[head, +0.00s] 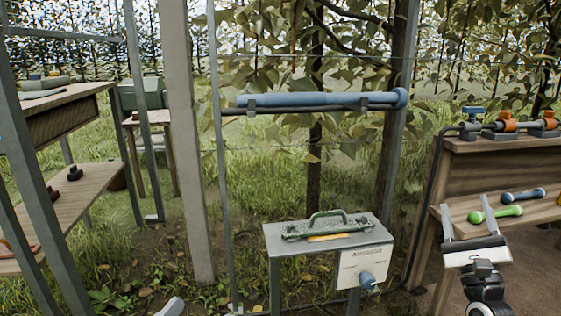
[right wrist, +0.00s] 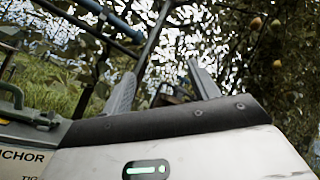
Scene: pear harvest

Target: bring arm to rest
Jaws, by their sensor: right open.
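My right gripper (head: 467,203) is at the lower right of the head view, pointing up, with its two pale fingers wide apart. It looks empty. A green-handled tool (head: 501,214) shows behind and beside its right finger; I cannot tell any contact. In the right wrist view the gripper (right wrist: 162,70) also shows two separated fingers with nothing gripped between them. My left gripper is not clearly seen; a small grey piece (head: 172,307) is cut off at the bottom edge of the head view, and I cannot tell what it is.
A wooden bench (head: 480,168) with tools stands right. A metal box stand (head: 280,240) with a green handled piece stands centre. A blue tube (head: 310,100) hangs on a frame behind. Wooden shelves (head: 75,200) and metal posts stand left. Grass (head: 130,240) lies between.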

